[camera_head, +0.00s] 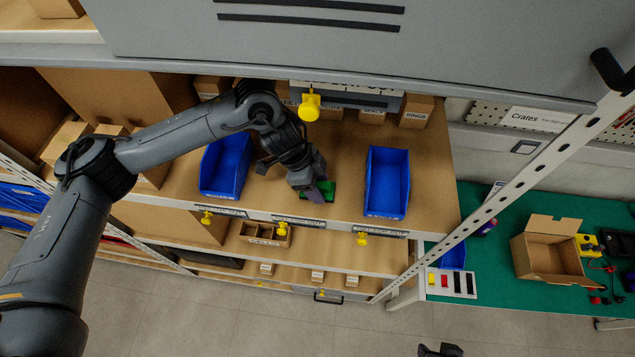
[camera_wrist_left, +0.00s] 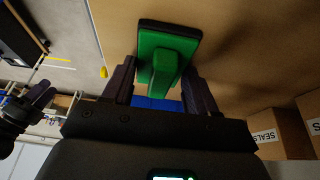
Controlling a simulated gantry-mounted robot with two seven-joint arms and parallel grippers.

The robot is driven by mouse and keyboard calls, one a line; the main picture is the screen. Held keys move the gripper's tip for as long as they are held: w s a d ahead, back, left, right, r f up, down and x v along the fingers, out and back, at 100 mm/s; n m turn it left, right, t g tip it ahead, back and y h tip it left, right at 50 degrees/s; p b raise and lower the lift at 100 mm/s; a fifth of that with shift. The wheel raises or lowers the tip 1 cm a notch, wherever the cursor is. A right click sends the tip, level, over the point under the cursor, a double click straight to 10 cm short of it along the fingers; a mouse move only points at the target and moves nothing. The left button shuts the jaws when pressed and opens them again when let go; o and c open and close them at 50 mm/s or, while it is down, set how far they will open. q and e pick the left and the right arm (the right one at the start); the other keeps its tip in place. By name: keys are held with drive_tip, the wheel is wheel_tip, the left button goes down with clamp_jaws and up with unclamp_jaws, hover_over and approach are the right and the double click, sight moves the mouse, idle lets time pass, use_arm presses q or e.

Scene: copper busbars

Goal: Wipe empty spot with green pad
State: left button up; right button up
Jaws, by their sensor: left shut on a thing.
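My left gripper (camera_head: 318,189) reaches down to the shelf between two blue bins. It is shut on the green pad (camera_head: 330,187). The left wrist view shows the pad (camera_wrist_left: 168,52) with its green grip block between the two dark fingers and a black layer along its edge. The empty spot (camera_head: 345,165) is bare brown shelf between the left blue bin (camera_head: 226,166) and the right blue bin (camera_head: 387,182). The pad is at or just above this surface; I cannot tell if it touches. A dark part at the bottom edge (camera_head: 440,350) may be my right gripper; its jaws are unclear.
Yellow knobs (camera_head: 362,239) line the shelf's front edge, and another yellow knob (camera_head: 309,104) hangs above the spot. Cardboard boxes (camera_head: 415,110) stand at the back. A slanted white post (camera_head: 500,203) rises at right, before a green bench (camera_head: 500,262) with an open carton (camera_head: 545,250).

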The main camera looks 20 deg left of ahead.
use_arm(q)
drive_tip(key=shift+r, duration=2.85)
drive_tip(key=shift+r, duration=0.15)
